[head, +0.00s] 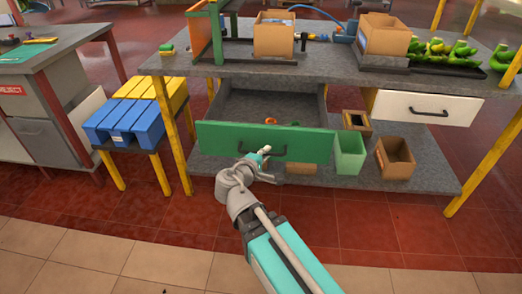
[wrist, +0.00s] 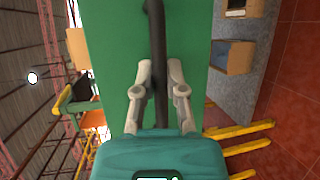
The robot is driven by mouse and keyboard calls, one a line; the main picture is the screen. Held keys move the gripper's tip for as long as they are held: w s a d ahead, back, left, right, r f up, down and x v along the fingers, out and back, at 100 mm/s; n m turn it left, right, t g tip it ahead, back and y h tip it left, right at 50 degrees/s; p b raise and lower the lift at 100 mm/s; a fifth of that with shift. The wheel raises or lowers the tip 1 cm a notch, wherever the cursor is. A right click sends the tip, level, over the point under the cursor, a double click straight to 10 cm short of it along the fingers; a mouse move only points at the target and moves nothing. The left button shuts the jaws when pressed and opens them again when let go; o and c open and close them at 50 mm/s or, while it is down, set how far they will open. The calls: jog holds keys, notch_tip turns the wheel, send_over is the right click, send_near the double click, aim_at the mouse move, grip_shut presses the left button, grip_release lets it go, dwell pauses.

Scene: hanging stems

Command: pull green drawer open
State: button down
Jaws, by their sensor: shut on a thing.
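The green drawer (head: 222,140) is under the worktop in the head view, pulled out, with its grey inside showing behind the front panel. Its dark bar handle (head: 277,152) is on the front face. In the wrist view the green front (wrist: 108,60) fills the middle and the dark handle (wrist: 157,45) runs up and down the picture. My gripper (head: 261,153) is at the left part of the handle. In the wrist view its two fingers (wrist: 159,88) sit on both sides of the handle and are shut on it.
A white drawer (head: 395,107) on the right is shut. Several open boxes and a light green bin (head: 348,155) stand on the lower shelf. Blue and yellow crates (head: 125,122) sit on a stand at left. The red tiled floor (head: 370,225) in front is clear.

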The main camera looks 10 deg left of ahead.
jog(key=shift+a, duration=0.1)
jog(key=c, duration=0.7)
grip_release()
jog(key=shift+a, duration=0.1)
